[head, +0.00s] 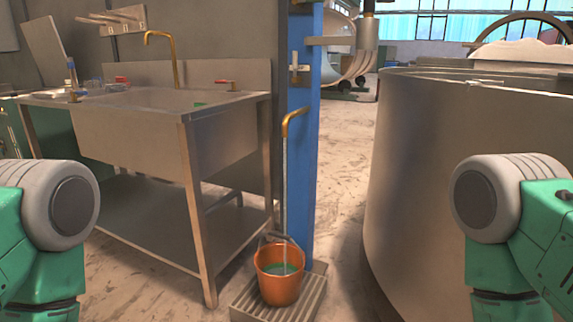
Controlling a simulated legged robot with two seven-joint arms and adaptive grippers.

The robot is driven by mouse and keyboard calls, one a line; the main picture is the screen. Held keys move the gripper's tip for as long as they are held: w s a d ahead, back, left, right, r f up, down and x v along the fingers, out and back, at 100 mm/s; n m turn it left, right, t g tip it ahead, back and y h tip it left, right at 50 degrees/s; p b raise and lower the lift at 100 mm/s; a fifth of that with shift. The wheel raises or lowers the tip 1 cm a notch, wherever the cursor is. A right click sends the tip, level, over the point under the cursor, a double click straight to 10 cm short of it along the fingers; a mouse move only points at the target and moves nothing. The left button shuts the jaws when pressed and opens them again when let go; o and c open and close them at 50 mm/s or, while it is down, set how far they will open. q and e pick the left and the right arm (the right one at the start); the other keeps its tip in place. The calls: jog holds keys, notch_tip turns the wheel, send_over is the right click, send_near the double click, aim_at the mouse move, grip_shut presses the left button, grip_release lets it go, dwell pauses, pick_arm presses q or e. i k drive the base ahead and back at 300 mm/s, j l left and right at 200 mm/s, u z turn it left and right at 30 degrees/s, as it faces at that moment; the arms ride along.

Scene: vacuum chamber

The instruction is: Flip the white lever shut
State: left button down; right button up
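A thin stream of water (285,190) falls from the spout into an orange bucket (279,284). Greenish liquid shows inside the bucket. My two arms show at the left and right edges, well apart from the lever. Neither gripper is in view.
The bucket stands on a slatted grate (247,304) on the floor. A metal sink table (130,125) with a brass faucet (176,62) is on the left. A large metal cylinder (440,180) fills the right. Bare floor (345,170) lies between the post and the cylinder.

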aim_at(296, 79)
jog(key=i+j, duration=0.45)
jog(key=i, duration=0.15)
jog(key=i+j+u, duration=0.1)
jog(key=i+j, duration=0.8)
jog(key=i, duration=0.3)
